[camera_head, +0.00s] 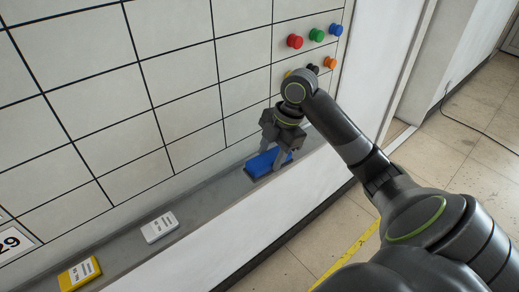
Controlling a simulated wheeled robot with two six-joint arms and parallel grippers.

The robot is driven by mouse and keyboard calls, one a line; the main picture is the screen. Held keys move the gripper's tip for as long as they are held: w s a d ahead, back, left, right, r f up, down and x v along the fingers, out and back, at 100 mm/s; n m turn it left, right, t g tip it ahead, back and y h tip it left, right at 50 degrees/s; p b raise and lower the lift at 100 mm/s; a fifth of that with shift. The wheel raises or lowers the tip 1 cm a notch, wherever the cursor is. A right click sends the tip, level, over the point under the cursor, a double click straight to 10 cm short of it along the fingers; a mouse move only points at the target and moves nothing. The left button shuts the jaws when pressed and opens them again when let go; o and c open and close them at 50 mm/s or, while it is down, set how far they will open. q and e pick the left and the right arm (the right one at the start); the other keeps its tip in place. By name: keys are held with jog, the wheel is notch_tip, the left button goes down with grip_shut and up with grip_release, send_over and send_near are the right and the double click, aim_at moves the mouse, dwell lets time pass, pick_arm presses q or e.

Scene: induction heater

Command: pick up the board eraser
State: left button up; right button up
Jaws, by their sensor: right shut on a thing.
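The board eraser (262,164) is a blue block on the narrow grey ledge below the gridded white board. My right gripper (279,164) reaches down from above with its fingers around the eraser and is shut on it. The eraser appears to be at ledge level; I cannot tell whether it is clear of the surface. The fingers hide part of it. My left gripper is not in view.
A white labelled box (160,227) and a yellow labelled box (79,273) lie farther left on the ledge (205,201). Several coloured round magnets, including a red one (295,41), are on the board's upper right. Tiled floor lies at right.

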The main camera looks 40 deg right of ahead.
jog(key=s, duration=0.8)
jog(key=s+d, duration=0.1)
jog(key=s, duration=0.3)
jog(key=shift+s+d, duration=0.1)
jog(key=shift+s, duration=0.95)
jog(key=o, duration=0.4)
jog(key=shift+c, duration=1.1)
